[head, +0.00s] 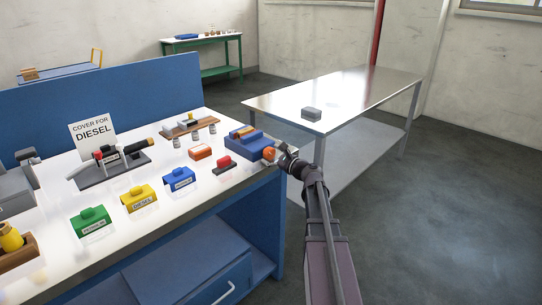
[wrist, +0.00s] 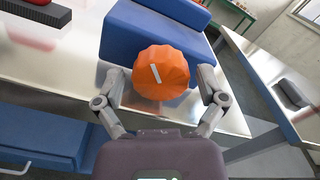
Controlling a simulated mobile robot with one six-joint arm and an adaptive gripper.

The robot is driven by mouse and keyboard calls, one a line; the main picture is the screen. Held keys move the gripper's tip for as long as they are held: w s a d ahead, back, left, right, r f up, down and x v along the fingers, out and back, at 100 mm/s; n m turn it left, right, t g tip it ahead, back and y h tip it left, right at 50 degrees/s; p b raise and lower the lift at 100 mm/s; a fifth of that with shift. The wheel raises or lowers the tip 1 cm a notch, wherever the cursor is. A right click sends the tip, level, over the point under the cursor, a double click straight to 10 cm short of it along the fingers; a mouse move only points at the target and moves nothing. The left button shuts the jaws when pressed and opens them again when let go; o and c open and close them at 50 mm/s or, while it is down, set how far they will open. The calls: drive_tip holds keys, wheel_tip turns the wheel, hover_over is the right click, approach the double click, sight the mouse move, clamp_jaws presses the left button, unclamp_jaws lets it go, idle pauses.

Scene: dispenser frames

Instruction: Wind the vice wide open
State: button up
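The blue vice (head: 252,143) sits at the right end of the white-topped bench, with an orange-brown piece showing on its top. Its orange ribbed knob (head: 269,153) faces my gripper (head: 282,157). My gripper (wrist: 163,82) is open, one finger on each side of the knob, with narrow gaps. Whether either fingertip touches is unclear.
A metal table (head: 350,92) with a grey block (head: 311,113) stands to the right. The floor (head: 440,210) at right is clear.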

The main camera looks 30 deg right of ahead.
drive_tip(key=shift+s, duration=0.2)
idle(0.3)
drive_tip(key=v, duration=1.1)
drive_tip(key=shift+s+d, duration=0.15)
drive_tip(key=shift+s, duration=0.2)
drive_tip(key=m, duration=0.5)
drive_tip(key=shift+s+d, duration=0.2)
drive_tip(key=shift+s, duration=0.15)
drive_tip(key=shift+w, duration=0.1)
drive_tip(key=x, duration=1.3)
drive_tip(key=shift+w+a, duration=0.1)
drive_tip(key=shift+w, duration=0.2)
drive_tip(key=c, duration=1.1)
